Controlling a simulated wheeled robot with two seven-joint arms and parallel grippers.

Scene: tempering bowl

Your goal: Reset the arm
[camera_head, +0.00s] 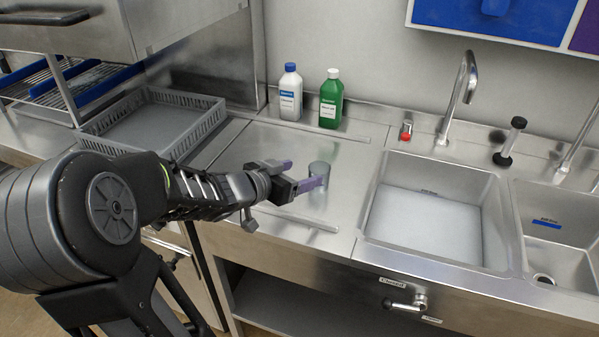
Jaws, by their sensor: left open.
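My left arm comes in from the left and reaches over the steel counter (258,212). My left gripper (299,175) is open and holds nothing. Its two purple fingertips are apart, above the counter to the left of the sink. A small grey metal cylinder (319,170) shows just beyond the fingertips. I cannot tell whether a finger touches it. My right gripper does not show.
A white bottle (290,97) and a green bottle (330,102) stand at the back wall. A sink (425,215) with a tap (462,85) is right of the counter, with a second basin (560,215) beyond. A grey crate (160,125) stands behind my left arm.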

